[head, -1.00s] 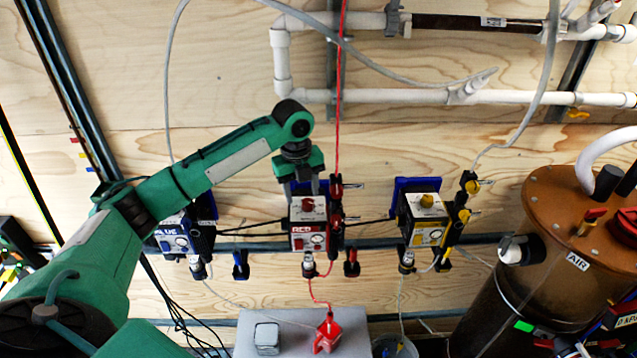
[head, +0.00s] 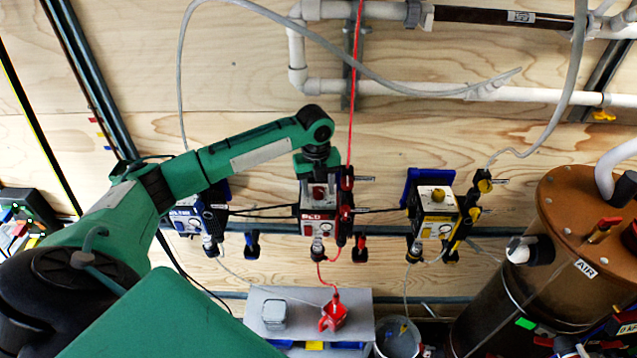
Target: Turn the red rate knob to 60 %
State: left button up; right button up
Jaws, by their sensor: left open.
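The red-labelled pump box (head: 312,222) hangs on the plywood wall at the middle of the head view, with its label and a dial on the front. Its red rate knob (head: 319,192) sits on top, partly hidden by my gripper. My left gripper (head: 318,178) points down right over the knob with its fingers open. I cannot tell whether the fingers touch the knob or stand on both sides of it. The knob's scale and setting are too small to read. My right gripper is not in view.
A blue-labelled box (head: 187,220) hangs to the left, behind my arm, and a yellow-knobbed box (head: 435,215) to the right. A grey bench (head: 362,305) with a red bottle (head: 333,315) stands below. A brown tank (head: 575,230) fills the right side.

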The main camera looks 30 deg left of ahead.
pick_arm(q)
jog(key=shift+s, duration=0.1)
jog(key=shift+c, duration=0.8)
jog(key=c, duration=0.7)
jog(key=shift+c, duration=0.5)
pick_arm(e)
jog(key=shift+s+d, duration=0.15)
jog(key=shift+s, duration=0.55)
